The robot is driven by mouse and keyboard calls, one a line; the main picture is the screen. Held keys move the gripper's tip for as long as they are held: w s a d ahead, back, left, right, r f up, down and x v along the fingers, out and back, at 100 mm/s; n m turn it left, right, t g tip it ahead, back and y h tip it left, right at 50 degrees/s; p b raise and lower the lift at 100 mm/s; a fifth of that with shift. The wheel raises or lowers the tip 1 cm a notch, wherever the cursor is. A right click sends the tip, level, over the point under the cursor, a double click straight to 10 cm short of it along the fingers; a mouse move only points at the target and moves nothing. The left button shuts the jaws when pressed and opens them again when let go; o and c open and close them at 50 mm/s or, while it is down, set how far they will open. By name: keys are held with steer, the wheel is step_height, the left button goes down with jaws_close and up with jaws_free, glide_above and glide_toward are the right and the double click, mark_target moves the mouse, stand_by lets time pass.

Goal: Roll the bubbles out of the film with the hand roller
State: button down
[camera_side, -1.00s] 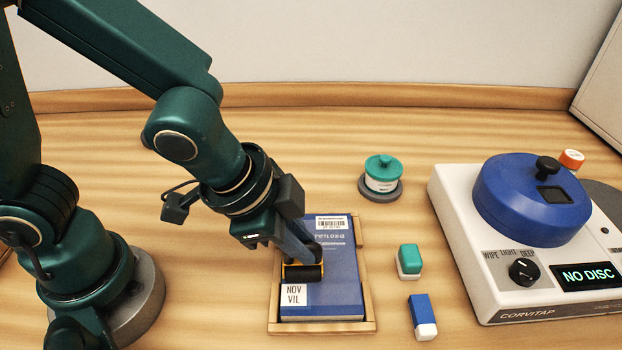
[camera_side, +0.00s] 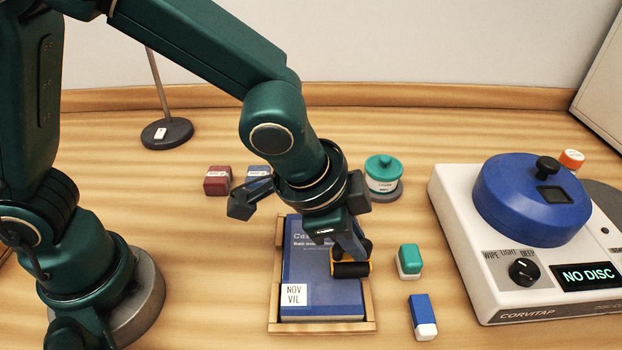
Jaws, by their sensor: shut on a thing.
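A blue book (camera_side: 308,260) lies flat in a wooden tray (camera_side: 278,326), with a white label (camera_side: 294,295) reading "NOV VIL" at its lower left corner. The clear film and any bubbles cannot be made out at this size. My gripper (camera_side: 346,248) points down over the right side of the book. It is shut on the hand roller (camera_side: 351,269), which has a black drum and yellow end pieces. The drum is at or just above the cover near its right edge; I cannot tell whether it touches. My arm hides the book's upper right part.
A teal-lidded pot (camera_side: 384,172) stands behind the tray. A teal-and-white block (camera_side: 409,261) and a blue-and-white eraser (camera_side: 423,316) lie to its right. A white machine (camera_side: 470,277) reading "NO DISC" stands further right. Small red (camera_side: 217,181) and blue (camera_side: 259,180) blocks and a stand base (camera_side: 167,133) sit behind left.

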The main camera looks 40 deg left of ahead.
steer(key=shift+s+a, duration=2.2)
steer(key=shift+a, duration=0.1)
steer(key=shift+s+a+r, duration=0.15)
step_height(320, 180, up, 8)
steer(key=shift+s, duration=0.1)
